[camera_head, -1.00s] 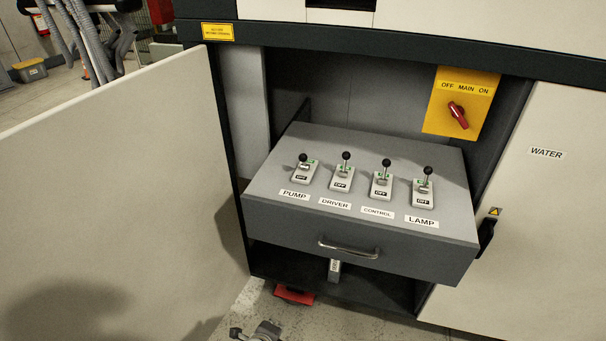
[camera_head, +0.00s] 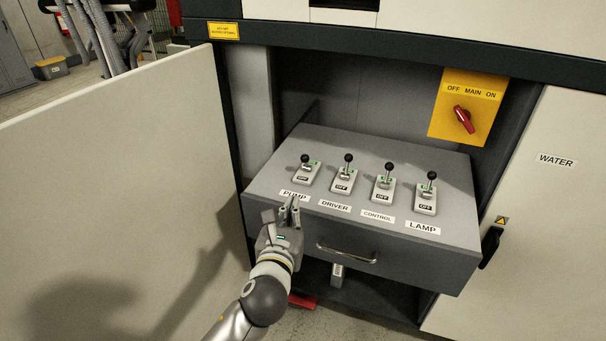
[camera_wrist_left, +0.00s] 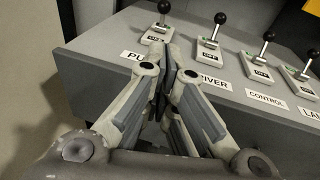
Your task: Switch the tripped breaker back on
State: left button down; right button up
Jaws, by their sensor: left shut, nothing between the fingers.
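A pulled-out grey drawer (camera_head: 330,225) carries a row of breakers with black-knobbed levers: PUMP (camera_head: 306,172), DRIVER (camera_head: 344,178), CONTROL (camera_head: 383,187) and LAMP (camera_head: 427,197). OFF shows on the breaker plates. My left gripper (camera_head: 291,207) is shut and empty at the drawer's front edge, by the PUMP label, apart from the levers. In the left wrist view its closed fingers (camera_wrist_left: 172,60) point toward the PUMP breaker (camera_wrist_left: 158,32). My right gripper is not in view.
A yellow main switch (camera_head: 463,118) with a red knob hangs at the back right. An open cabinet door panel (camera_head: 110,180) stands on the left. The drawer's handle (camera_head: 346,254) juts out in front. The WATER panel (camera_head: 540,220) closes the right side.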

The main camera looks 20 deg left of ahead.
pick_arm(q)
jog(key=shift+w, duration=0.15)
send_near(306, 163)
jog(key=w, duration=0.2)
jog(key=w+f, duration=0.1)
jog(key=w, duration=0.1)
jog(key=shift+a+f, duration=0.1)
jog(key=shift+a, duration=0.3)
jog(key=shift+w+a, duration=0.1)
jog(key=shift+w, duration=0.45)
jog(key=shift+p, duration=0.35)
